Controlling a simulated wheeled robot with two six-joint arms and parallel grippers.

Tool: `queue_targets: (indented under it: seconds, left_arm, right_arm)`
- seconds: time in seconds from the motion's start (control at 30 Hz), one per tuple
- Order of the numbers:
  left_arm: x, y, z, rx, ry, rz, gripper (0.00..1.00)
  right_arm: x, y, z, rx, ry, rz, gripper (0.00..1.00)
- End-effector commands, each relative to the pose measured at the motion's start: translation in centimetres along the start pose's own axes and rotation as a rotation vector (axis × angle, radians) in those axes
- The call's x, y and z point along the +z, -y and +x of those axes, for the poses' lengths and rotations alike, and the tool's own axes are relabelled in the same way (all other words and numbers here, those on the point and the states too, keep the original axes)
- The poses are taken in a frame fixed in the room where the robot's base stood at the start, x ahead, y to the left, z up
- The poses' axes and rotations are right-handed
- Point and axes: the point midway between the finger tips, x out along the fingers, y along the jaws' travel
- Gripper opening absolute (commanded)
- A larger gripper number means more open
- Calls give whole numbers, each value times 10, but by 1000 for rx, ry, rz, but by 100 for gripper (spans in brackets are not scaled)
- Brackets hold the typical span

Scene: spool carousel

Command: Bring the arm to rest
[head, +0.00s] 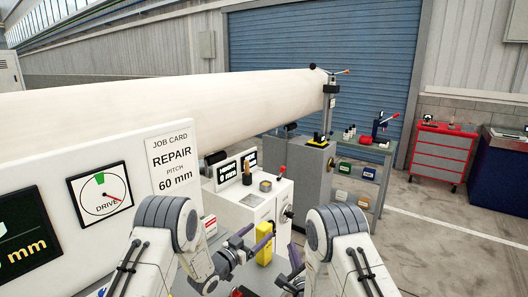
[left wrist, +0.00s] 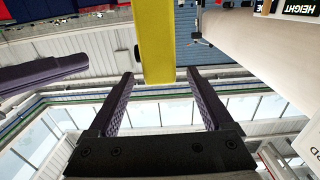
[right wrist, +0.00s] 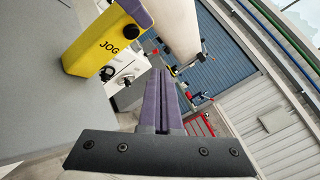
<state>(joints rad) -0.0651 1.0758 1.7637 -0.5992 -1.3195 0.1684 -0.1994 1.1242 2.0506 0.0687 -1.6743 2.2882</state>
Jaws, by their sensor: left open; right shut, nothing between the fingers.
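My left gripper (head: 260,233) is open, with a purple finger either side of the upper part of the yellow JOG box (head: 263,250). In the left wrist view the yellow box (left wrist: 157,45) lies ahead, in line with the gap between the open fingers (left wrist: 160,78). The right wrist view shows the yellow box (right wrist: 98,45) with its JOG lettering and a black button; a purple finger of my left gripper is beside it. My right gripper (head: 295,258) is to the right of the box, apart from it. Its fingers (right wrist: 160,75) are together and empty.
A white control cabinet (head: 285,190) stands just beyond the grippers. A long pale roll or spar (head: 170,108) crosses above. The job card (head: 172,160) reads repair, pitch 60 mm. A shelf bench (head: 365,150) and red tool chest (head: 441,155) stand at right. Floor at right is clear.

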Motion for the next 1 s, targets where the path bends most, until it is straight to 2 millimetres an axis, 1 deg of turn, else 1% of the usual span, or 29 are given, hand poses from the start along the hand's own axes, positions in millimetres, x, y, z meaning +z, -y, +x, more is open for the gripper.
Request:
queue_targets:
  seconds: [0.03, 0.2, 0.3, 0.4, 0.47, 0.53, 0.63, 0.67, 0.7, 0.77, 0.8, 0.87, 0.9, 0.97, 1.0]
  left_arm:
    - [1, 2, -12, -4, 3, -2, 85]
    - [0, 1, -39, -3, 2, -1, 85]
    - [0, 1, -48, -2, 1, 0, 85]
    - [-2, 3, -52, -13, 18, 5, 85]
    - [-5, 8, -54, -36, 53, 12, 85]
    - [-8, 16, -58, -80, 125, 23, 85]
    - [-14, 30, -73, -170, 272, 30, 85]
    - [-15, 34, -81, -200, 322, 27, 85]
    - [-16, 39, -92, -240, 389, 20, 85]
    - [-18, 43, -113, -295, 489, 4, 85]
    - [-19, 44, -128, -331, 556, -12, 85]
    - [-20, 42, -154, -381, 653, -41, 85]
    - [-21, 39, -172, -411, 717, -66, 85]
    - [-22, 32, -200, -451, 809, -107, 85]
    - [-22, 26, -217, -471, 865, -135, 85]
  right_arm:
    - [0, 0, 0, 0, 0, 0, 0]
    - [0, 0, 0, 0, 0, 0, 0]
    - [0, 0, 0, 0, 0, 0, 0]
    - [0, 3, 2, 13, -14, -31, 0]
    - [0, 7, 4, 38, -39, -92, 0]
    - [-1, 14, 6, 95, -85, -209, 0]
    - [-4, 27, 1, 232, -156, -448, 0]
    - [-6, 31, -3, 284, -174, -527, 0]
    - [-7, 36, -10, 359, -191, -635, 0]
    - [-10, 43, -24, 478, -201, -791, 0]
    - [-11, 47, -36, 562, -199, -892, 0]
    - [-12, 54, -57, 692, -177, -1040, 0]
    - [-13, 58, -73, 781, -153, -1132, 0]
    - [-13, 64, -99, 910, -100, -1260, 0]
    - [-13, 67, -116, 992, -58, -1333, 0]
